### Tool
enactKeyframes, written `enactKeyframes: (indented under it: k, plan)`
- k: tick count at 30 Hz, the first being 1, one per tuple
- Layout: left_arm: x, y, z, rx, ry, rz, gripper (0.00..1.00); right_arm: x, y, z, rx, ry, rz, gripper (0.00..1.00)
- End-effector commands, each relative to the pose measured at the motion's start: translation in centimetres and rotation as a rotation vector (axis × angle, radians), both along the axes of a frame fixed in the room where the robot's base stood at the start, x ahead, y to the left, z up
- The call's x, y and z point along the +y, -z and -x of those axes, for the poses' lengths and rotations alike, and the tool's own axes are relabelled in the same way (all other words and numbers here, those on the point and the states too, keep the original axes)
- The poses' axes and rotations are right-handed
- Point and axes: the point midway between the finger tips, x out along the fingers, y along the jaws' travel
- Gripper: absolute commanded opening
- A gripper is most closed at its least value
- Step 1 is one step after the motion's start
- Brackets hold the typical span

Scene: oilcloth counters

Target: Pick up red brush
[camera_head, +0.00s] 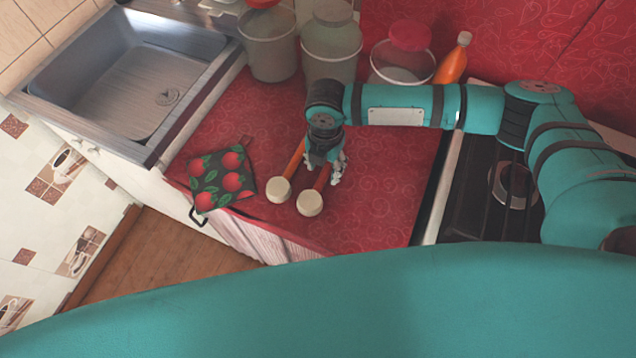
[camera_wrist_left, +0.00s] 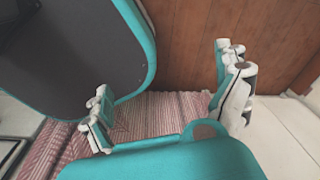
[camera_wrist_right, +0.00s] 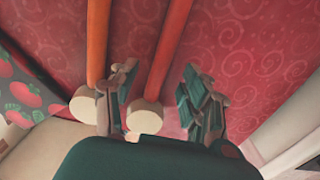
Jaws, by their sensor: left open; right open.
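The red brush (camera_head: 321,182) lies on the red oilcloth counter, its round cream end (camera_head: 310,203) toward the front edge. Beside it on the left lies a similar orange-handled brush (camera_head: 295,159). My right gripper (camera_head: 327,170) is open, pointing down over the red brush and covering part of its handle. In the right wrist view, the red handle (camera_wrist_right: 168,50) runs between my two open fingers (camera_wrist_right: 158,75), with the orange handle (camera_wrist_right: 98,45) outside them on the left. I cannot tell whether the fingers touch anything. My left gripper (camera_wrist_left: 167,100) is open and empty, seen only in the left wrist view.
A metal sink (camera_head: 130,85) is at the left. Several canisters (camera_head: 270,58) and an orange bottle (camera_head: 453,62) stand at the back. A black stove (camera_head: 480,190) is at the right. Oilcloth right of the brushes is clear.

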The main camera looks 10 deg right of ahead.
Motion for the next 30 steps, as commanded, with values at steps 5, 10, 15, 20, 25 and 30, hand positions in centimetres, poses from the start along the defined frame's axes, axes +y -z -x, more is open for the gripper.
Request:
enactKeyframes:
  k: [5,10,15,20,25,30]
  plan:
    - [0.1,-0.4,1.3,0.02,0.0,-0.002,1.0,-0.1,2.3,0.1,0.001,-0.001,0.0,0.47]
    - [0.2,-0.3,2.2,0.033,0.0,-0.003,1.0,-0.1,2.8,0.0,0.0,-0.001,0.0,0.47]
    - [0.2,-0.3,2.2,0.033,-0.001,-0.003,1.0,-0.1,2.8,0.0,0.0,-0.001,0.0,0.42]
    - [0.2,-0.3,2.0,0.031,-0.001,-0.004,1.0,-0.1,2.7,0.0,0.0,-0.001,0.0,0.21]
    - [0.2,-0.3,1.6,0.025,-0.001,-0.003,1.0,-0.1,2.7,0.0,0.0,-0.001,0.0,0.0]
    - [0.1,-0.4,1.4,0.022,-0.002,-0.003,1.0,-0.1,2.7,0.0,0.0,-0.001,0.0,0.0]
